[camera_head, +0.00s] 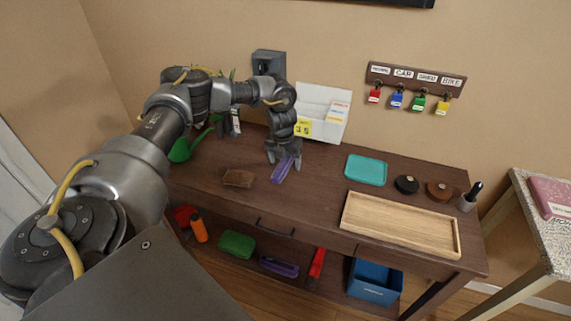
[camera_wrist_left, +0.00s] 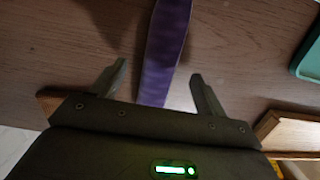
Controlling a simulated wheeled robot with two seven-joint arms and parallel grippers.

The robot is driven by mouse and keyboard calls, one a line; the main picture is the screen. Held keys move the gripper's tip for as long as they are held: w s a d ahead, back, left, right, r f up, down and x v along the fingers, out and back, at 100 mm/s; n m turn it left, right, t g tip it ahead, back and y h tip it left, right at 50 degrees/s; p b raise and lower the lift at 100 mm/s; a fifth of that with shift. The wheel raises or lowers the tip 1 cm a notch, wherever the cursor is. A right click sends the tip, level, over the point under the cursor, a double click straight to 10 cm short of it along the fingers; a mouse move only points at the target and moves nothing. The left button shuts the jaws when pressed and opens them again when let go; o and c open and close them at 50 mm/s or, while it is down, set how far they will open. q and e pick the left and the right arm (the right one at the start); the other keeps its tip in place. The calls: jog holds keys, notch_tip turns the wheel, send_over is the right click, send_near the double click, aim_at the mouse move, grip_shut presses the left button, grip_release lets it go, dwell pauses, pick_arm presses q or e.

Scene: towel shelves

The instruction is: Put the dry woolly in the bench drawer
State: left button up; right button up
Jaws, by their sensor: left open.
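A purple fuzzy-looking strip (camera_head: 282,170) lies on the dark wooden bench top (camera_head: 325,177). It also shows in the left wrist view (camera_wrist_left: 166,50), running between the fingers. My left gripper (camera_head: 284,163) is open above it, one finger on each side; I cannot tell whether they touch it. In the left wrist view the open gripper (camera_wrist_left: 160,76) holds nothing. A brown, rough-looking block (camera_head: 238,178) lies left of the strip. I cannot tell by sight which is the dry woolly. The bench drawer (camera_head: 255,219), with a dark handle (camera_head: 274,229), looks shut. My right gripper is not in view.
A wooden tray (camera_head: 402,227), a teal tray (camera_head: 366,170) and two round dark items sit to the right. A green watering can (camera_head: 181,150) stands at the back left. Below, a shelf holds a purple item (camera_head: 279,267), a green item (camera_head: 236,244) and a blue bin (camera_head: 374,283).

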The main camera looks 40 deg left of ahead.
aim_at(286, 160)
pick_arm(q)
jog(key=c, duration=1.2)
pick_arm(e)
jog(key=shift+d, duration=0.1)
pick_arm(q)
jog(key=shift+r, duration=0.15)
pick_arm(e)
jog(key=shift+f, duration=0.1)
pick_arm(q)
jog(key=shift+r, duration=0.3)
notch_tip(286, 160, up, 2)
jog(key=shift+w+r+b, duration=0.1)
jog(key=shift+b, duration=0.55)
jog(key=s+d+r, duration=0.2)
jog(key=d+r, duration=0.1)
jog(key=d, duration=0.1)
jog(key=s+d+r, duration=0.2)
jog(key=d+r, duration=0.1)
jog(key=d, duration=0.1)
jog(key=s+d+r, duration=0.2)
jog(key=d+r, duration=0.2)
jog(key=shift+s+d, duration=0.25)
jog(key=shift+d, duration=0.1)
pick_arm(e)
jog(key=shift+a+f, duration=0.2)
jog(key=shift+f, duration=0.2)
